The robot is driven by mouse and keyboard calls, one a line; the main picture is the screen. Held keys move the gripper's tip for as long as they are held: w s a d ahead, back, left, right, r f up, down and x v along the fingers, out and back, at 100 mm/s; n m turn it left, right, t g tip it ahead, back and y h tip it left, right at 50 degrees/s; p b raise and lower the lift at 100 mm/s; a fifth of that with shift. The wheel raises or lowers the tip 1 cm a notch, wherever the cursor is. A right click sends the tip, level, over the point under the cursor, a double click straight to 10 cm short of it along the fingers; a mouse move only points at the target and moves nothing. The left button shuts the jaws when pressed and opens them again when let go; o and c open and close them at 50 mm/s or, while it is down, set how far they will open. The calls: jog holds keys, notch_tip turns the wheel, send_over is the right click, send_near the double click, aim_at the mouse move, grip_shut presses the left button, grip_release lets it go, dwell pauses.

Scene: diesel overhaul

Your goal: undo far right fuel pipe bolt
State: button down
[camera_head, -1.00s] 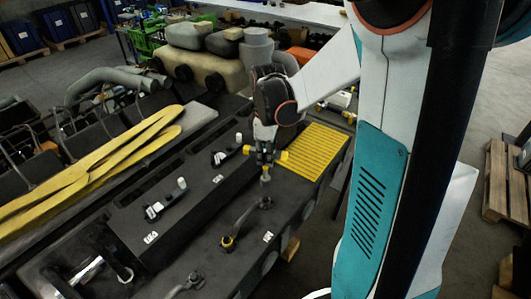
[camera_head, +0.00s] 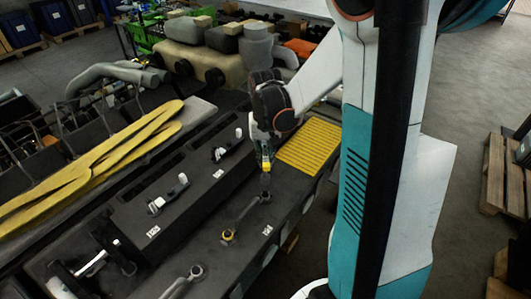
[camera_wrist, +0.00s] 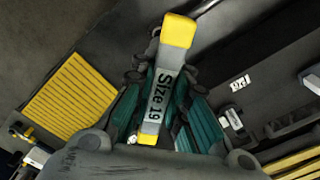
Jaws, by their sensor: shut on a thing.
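My gripper (camera_head: 264,143) is shut on a grey tool with yellow ends (camera_head: 266,161), pointing down over the engine block. In the wrist view the tool (camera_wrist: 162,90) lies between my teal fingers (camera_wrist: 165,108) and reads "Size 19". Below it in the head view is the upper right end of a dark fuel pipe (camera_head: 246,211), where the bolt (camera_head: 265,194) sits. The tool's lower tip is at or just above this bolt; I cannot tell whether they touch. The pipe's lower end has a yellow ring (camera_head: 228,235).
A yellow ribbed mat (camera_head: 309,145) lies beside the gripper on the right. Small fittings (camera_head: 168,196) stand on the raised dark block to the left. Long yellow parts (camera_head: 90,165) lie farther left. A wooden pallet (camera_head: 500,180) stands on the floor at right.

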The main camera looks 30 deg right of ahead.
aim_at(265, 176)
jog(key=m, duration=0.2)
jog(key=shift+f+m, duration=0.15)
jog(key=shift+m, duration=0.15)
jog(key=m, duration=0.1)
jog(key=m+b, duration=0.1)
jog(key=m, duration=0.1)
jog(key=shift+f+m, duration=0.3)
jog(key=shift+f, duration=0.1)
jog(key=m, duration=0.1)
jog(key=m+b, duration=0.1)
jog(key=m, duration=0.1)
jog(key=shift+w+f+m, duration=0.1)
jog(key=shift+f+m, duration=0.15)
jog(key=shift+m, duration=0.15)
jog(key=m, duration=0.1)
jog(key=m+b, duration=0.1)
jog(key=m, duration=0.1)
jog(key=shift+f+m+b, duration=0.2)
jog(key=shift+m+b, duration=0.1)
notch_tip(265, 176, down, 2)
jog(key=shift+f+b, duration=0.1)
jog(key=shift+b, duration=0.85)
jog(key=shift+f+b, duration=0.45)
jog(key=shift+f, duration=0.1)
